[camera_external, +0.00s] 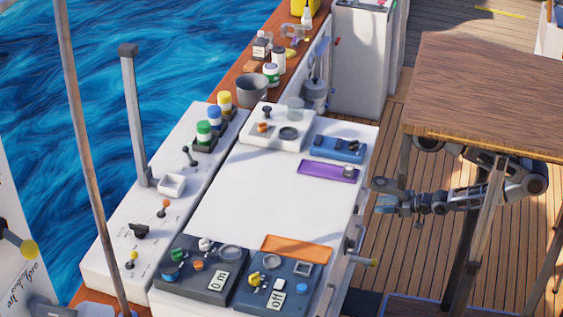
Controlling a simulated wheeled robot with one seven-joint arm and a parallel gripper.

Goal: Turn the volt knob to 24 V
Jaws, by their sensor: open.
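No knob can be read as marked in volts at this size. A blue control box (272,292) sits at the front right of the white counter, with a display (276,299) that seems to read "Off". It carries a yellow knob (254,280) and other small controls. Left of it, a dark grey box (197,278) has an orange knob (198,265), a blue knob (171,272) and a display (219,281) that seems to start with 0. My gripper (378,196) is open and empty beside the counter's right edge, away from both boxes, pointing left.
The white counter (260,205) is clear in its middle. A purple plate (328,171), a blue switch box (338,148) and a white box (275,131) stand at its back. A wooden table (485,95) stands over part of my arm. Handles stick out from the counter's right side.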

